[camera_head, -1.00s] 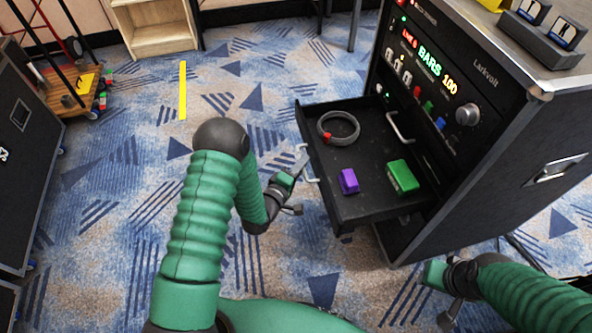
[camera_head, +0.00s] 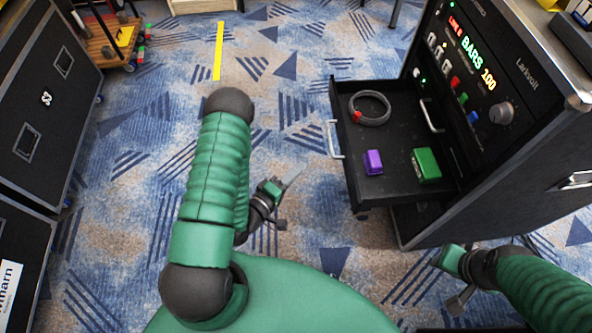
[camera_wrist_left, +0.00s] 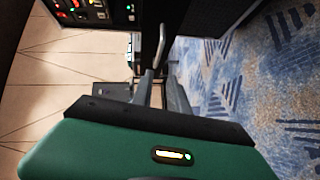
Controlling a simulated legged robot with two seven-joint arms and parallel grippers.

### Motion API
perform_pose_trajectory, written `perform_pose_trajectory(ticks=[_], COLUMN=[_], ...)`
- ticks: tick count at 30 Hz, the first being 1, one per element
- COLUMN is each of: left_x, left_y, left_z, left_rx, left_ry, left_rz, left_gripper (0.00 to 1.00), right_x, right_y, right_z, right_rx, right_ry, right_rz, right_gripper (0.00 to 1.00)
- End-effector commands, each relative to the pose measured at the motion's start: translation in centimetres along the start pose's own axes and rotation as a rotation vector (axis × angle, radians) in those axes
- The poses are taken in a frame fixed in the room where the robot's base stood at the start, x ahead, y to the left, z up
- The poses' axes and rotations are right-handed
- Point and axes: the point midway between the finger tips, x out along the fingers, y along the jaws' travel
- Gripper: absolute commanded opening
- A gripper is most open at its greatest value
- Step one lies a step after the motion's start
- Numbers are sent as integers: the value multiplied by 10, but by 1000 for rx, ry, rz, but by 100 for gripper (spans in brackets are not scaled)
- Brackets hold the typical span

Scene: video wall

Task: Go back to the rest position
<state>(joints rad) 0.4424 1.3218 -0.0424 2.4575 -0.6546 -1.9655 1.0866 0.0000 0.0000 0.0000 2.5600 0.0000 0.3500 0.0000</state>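My left gripper (camera_head: 292,178) is in the middle of the head view, over the carpet to the left of the open drawer (camera_head: 385,195). It is clear of the drawer's front handle (camera_head: 334,140). In the left wrist view its two fingers (camera_wrist_left: 160,88) stand apart with nothing between them. My right gripper (camera_head: 443,259) is low at the right, below the drawer and in front of the cabinet (camera_head: 500,185). Its fingers are too small and turned away to tell.
The drawer holds a grey cable coil (camera_head: 387,115), a purple block (camera_head: 373,162) and a green block (camera_head: 426,165). Black cases (camera_head: 45,105) stand at the left. A wooden cart (camera_head: 110,45) is at the back left. The carpet between is free, with a yellow strip (camera_head: 218,50).

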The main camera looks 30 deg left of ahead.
Motion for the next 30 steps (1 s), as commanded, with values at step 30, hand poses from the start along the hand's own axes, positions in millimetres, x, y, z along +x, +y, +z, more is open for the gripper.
perform_pose_trajectory(ticks=[30], left_x=[-47], left_y=[75], left_z=[18], left_rx=[1114], left_ry=[-703], left_rz=[-876], left_gripper=[20], right_x=[0], right_y=[0], right_z=[0], right_rx=[0], right_ry=[0], right_rz=[0], right_gripper=[36])
